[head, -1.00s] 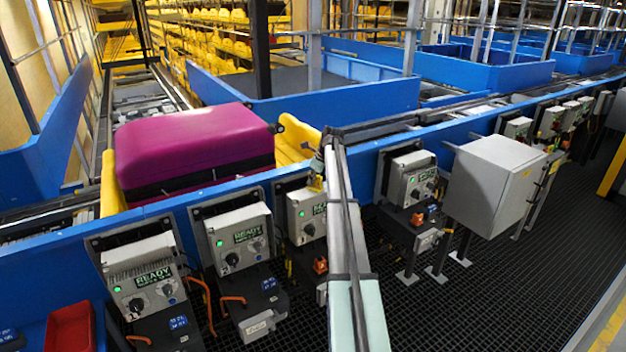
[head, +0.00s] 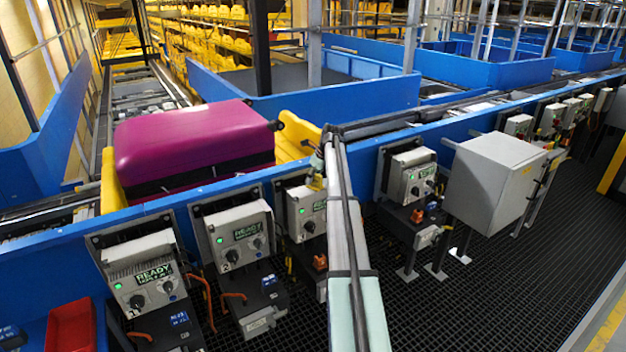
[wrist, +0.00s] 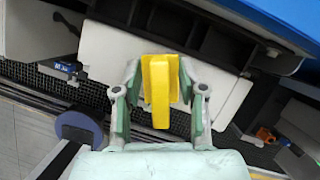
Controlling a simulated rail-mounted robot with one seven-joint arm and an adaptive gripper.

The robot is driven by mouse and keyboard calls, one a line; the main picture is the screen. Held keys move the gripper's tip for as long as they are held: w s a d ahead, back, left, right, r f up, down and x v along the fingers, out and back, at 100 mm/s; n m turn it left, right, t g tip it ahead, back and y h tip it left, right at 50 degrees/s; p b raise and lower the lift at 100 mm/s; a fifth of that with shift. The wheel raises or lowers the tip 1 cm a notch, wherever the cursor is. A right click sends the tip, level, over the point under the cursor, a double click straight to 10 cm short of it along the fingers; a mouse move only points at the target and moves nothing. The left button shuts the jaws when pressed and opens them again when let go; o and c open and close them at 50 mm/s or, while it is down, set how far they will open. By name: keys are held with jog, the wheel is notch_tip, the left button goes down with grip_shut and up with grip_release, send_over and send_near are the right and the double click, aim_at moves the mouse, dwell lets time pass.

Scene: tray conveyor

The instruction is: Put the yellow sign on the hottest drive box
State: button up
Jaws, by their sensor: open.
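The yellow sign (wrist: 160,88) stands between the two fingers of my gripper (wrist: 160,105) in the wrist view, in front of the pale top of a drive box (wrist: 215,72). In the head view, the sign (head: 316,183) is a small yellow patch at the top of the third drive box (head: 301,212) from the left, with my gripper (head: 317,162) just above it. My gripper is open around the sign. I cannot tell whether the sign touches the box. The first drive box (head: 125,258) and second drive box (head: 215,218) show READY; their smaller lines are unreadable. A fourth box (head: 405,158) is farther right.
A magenta suitcase (head: 190,140) lies in a yellow tray (head: 108,185) behind the blue side rail. A grey cabinet (head: 485,185) stands to the right. A red bin (head: 70,328) is at the lower left.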

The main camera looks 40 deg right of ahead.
jog(key=b+v, duration=0.3)
jog(key=v, duration=0.8)
jog(key=shift+r, duration=0.35)
jog(key=shift+s+d, duration=0.1)
dwell(1.5)
